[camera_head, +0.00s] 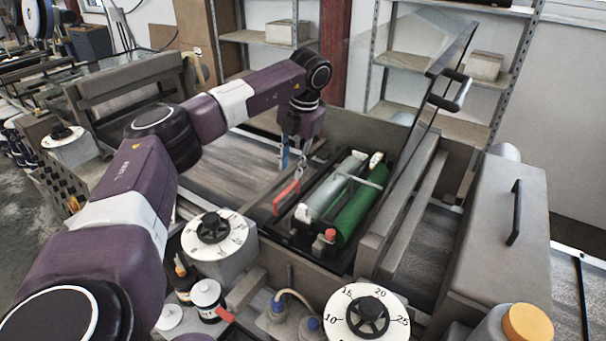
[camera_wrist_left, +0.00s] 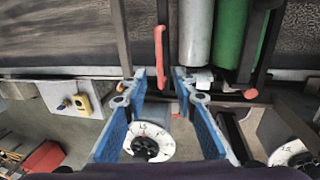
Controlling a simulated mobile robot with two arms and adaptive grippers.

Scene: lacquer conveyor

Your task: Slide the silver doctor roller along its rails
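The silver doctor roller (camera_head: 335,182) lies in a dark frame beside a green roller (camera_head: 360,206); both also show at the top of the left wrist view, silver (camera_wrist_left: 196,32) and green (camera_wrist_left: 230,35). A red handle (camera_head: 286,197) stands along the left side of the silver roller and shows in the wrist view (camera_wrist_left: 159,56). My left gripper (camera_head: 291,158) hangs above the red handle. In the wrist view its blue-padded fingers (camera_wrist_left: 158,78) are apart, with the handle beyond and between the tips. Contact cannot be told. My right gripper is out of view.
A tilted glass guard (camera_head: 412,150) with a black handle rises right of the rollers. Two dials (camera_head: 214,228) (camera_head: 367,315) and small bottles (camera_head: 207,295) stand in front. A grey housing (camera_head: 505,235) stands at right. The flat conveyor bed (camera_head: 235,165) lies left.

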